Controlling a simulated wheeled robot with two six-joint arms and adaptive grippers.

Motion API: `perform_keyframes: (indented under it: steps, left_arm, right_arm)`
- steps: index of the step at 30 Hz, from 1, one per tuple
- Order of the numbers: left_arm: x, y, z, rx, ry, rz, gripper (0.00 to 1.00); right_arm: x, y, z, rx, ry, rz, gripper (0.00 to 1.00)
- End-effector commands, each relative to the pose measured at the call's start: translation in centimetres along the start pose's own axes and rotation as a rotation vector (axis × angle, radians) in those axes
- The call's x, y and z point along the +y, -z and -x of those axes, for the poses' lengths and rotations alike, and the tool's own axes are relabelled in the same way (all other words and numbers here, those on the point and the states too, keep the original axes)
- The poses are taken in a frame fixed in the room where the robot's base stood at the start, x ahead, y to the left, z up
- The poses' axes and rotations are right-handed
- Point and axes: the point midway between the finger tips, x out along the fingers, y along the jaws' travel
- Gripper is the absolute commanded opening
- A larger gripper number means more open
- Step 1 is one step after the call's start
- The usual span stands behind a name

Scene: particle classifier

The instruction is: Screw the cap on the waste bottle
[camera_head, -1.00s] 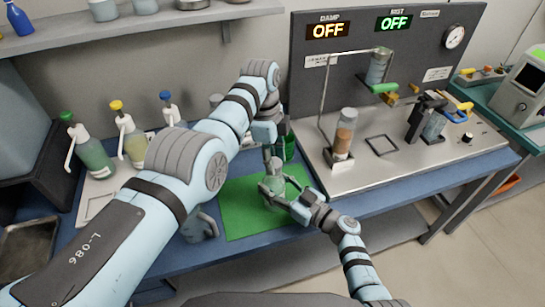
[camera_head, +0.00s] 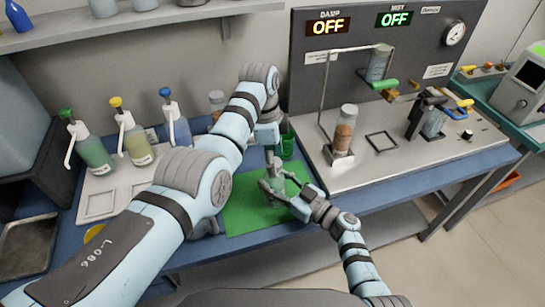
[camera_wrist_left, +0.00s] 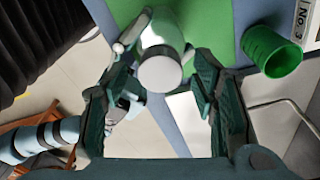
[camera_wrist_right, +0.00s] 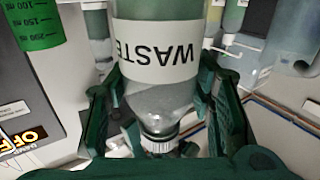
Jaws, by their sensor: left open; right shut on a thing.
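The waste bottle (camera_wrist_right: 165,60) is clear, with a white label reading WASTE upside down in the right wrist view. My right gripper (camera_head: 270,186) is shut on its body above the green mat (camera_head: 238,212). A round white cap (camera_wrist_left: 160,73) sits at the bottle's mouth in the left wrist view; its ridged side shows at the neck in the right wrist view (camera_wrist_right: 160,146). I cannot tell how tight it is. My left gripper (camera_wrist_left: 162,80) is open above the bottle, its fingers on either side of the cap and apart from it. In the head view the grippers hide most of the bottle.
A green cup (camera_head: 287,146) stands just behind the mat, close to my left gripper. The steel station (camera_head: 400,150) with a brown-filled bottle (camera_head: 344,130) is at right. Several pump bottles (camera_head: 132,138) stand at left. The mat's front part is clear.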

Motion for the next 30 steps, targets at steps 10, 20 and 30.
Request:
perform_keyframes:
  steps: [10, 20, 30]
  left_arm:
    - [0.0, 0.3, 2.7, 0.0, 0.004, 0.0, 0.53]
    - [0.1, 0.5, 4.5, 0.0, -0.001, 0.0, 0.53]
    - [-0.7, 1.3, 7.4, -0.017, 0.042, 0.046, 0.5]
  right_arm:
    - [0.0, -0.2, 0.1, -0.003, 0.0, 0.0, 0.0]
    - [0.0, -0.2, 0.1, -0.003, 0.0, -0.001, 0.0]
    - [0.0, -0.2, 0.1, -0.004, 0.0, -0.001, 0.0]
